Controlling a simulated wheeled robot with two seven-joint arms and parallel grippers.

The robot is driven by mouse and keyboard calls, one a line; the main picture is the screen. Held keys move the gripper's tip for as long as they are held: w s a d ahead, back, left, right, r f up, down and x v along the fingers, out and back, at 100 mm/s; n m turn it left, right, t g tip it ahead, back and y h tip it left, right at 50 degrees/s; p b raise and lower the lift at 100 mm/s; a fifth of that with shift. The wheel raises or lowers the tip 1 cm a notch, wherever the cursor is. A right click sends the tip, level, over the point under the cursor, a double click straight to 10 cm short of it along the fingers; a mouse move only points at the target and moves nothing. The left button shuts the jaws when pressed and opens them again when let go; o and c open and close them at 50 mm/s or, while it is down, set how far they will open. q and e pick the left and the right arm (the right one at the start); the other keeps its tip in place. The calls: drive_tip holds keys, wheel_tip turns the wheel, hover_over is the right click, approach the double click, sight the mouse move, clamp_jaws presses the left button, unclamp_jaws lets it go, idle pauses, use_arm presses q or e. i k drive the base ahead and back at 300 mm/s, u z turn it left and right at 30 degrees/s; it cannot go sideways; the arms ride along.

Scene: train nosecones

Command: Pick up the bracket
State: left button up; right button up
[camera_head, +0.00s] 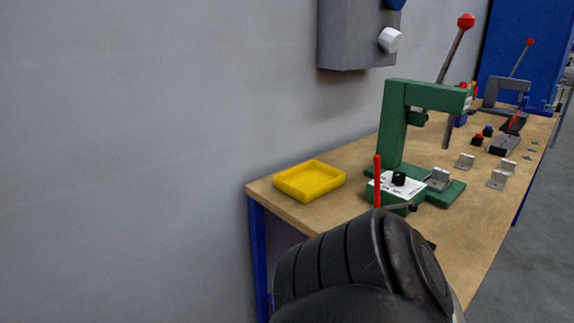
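Several small silver L-shaped brackets are on the wooden workbench (455,226). One bracket (439,179) sits on the base of the green press (393,125), under its ram. I cannot tell which one the task means. A thick black link of one of my arms fills the bottom middle and hides the near part of the bench. I can make out neither gripper.
A yellow tray (311,194), seemingly empty, lies at the bench's near left corner. An upright red rod (377,181) stands at the press's front. The press lever rises to a red knob (466,21). A grey wall box (352,38) hangs above. Another lever tool (504,89) stands farther back.

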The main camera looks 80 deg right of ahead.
sight(439, 177)
drive_tip(key=u, duration=0.7)
drive_tip(key=k, duration=2.95)
drive_tip(key=z, duration=0.15)
